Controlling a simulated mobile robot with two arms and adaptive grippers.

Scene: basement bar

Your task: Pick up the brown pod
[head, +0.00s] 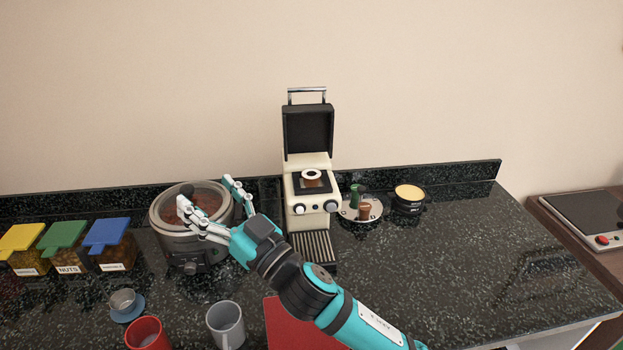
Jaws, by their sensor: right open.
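A small brown pod (365,212) stands on a round pale plate (346,213) to the right of the coffee machine. A green pod (355,196) is on the same plate, just behind it. My right gripper (205,192) is open, with its fingers spread over the round pot left of the machine. It is well to the left of the plate and apart from the brown pod. I see nothing held between its fingers. My left gripper is not in view.
The coffee machine (308,170) has its lid up and stands between my right gripper and the plate. A black tin (409,206) sits right of the plate. The pot (180,243), labelled jars (68,248) and mugs (225,323) are left. The right counter is clear.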

